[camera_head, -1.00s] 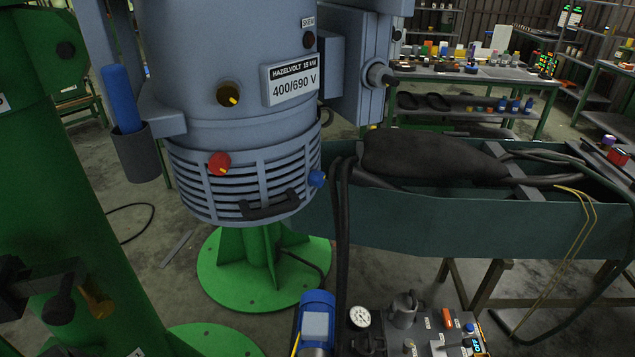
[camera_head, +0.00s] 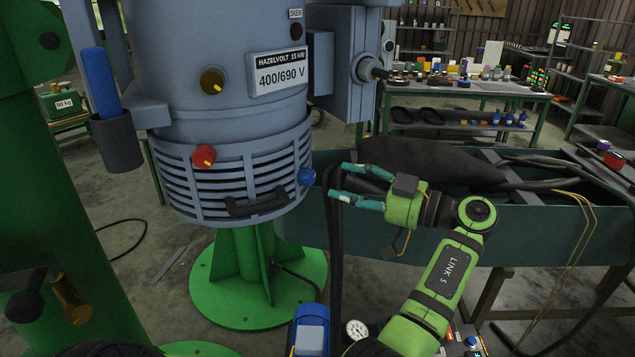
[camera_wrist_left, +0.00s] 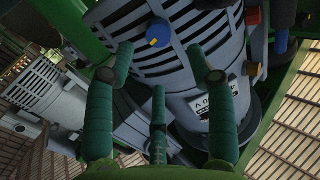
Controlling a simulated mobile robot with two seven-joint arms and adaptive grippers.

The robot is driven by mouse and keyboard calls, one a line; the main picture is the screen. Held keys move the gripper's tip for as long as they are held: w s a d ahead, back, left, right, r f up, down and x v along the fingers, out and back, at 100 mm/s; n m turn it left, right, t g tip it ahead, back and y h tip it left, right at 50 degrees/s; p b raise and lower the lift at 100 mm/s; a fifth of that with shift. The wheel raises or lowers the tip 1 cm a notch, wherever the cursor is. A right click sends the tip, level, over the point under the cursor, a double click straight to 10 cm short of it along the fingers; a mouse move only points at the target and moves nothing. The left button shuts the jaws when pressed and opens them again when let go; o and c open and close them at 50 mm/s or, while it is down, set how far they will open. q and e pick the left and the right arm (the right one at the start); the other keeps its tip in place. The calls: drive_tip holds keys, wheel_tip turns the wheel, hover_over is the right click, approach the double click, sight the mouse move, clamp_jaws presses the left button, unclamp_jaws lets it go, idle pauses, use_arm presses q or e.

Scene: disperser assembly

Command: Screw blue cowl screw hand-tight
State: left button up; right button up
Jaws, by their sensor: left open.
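The blue cowl screw (camera_head: 307,176) sits at the right edge of the motor's slatted cowl (camera_head: 180,190). It also shows in the left wrist view (camera_wrist_left: 158,33), with a yellow mark on its face. My left gripper (camera_head: 339,182) points left towards it, with teal fingers spread and empty. In the head view the fingertips are just right of the screw, apart from it. In the left wrist view the screw lies beyond the fingertips (camera_wrist_left: 160,66), roughly centred between the outer two. My right gripper is not in view.
A red screw (camera_head: 203,156) sits on the cowl's front, left of a black handle (camera_head: 258,204). A yellow-marked brown knob (camera_head: 213,81) is above. Black hoses (camera_head: 334,250) hang beside the gripper. A dark green trough (camera_head: 530,220) stands behind it.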

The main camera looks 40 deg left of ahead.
sight(312, 177)
use_arm(q)
drive_tip(key=p+x, duration=0.3)
drive_tip(key=x, duration=0.3)
drive_tip(key=shift+r, duration=0.2)
drive_tip(key=shift+s+a+f+p, duration=0.15)
drive_tip(key=shift+a+p, duration=0.15)
drive_tip(key=shift+a, duration=0.15)
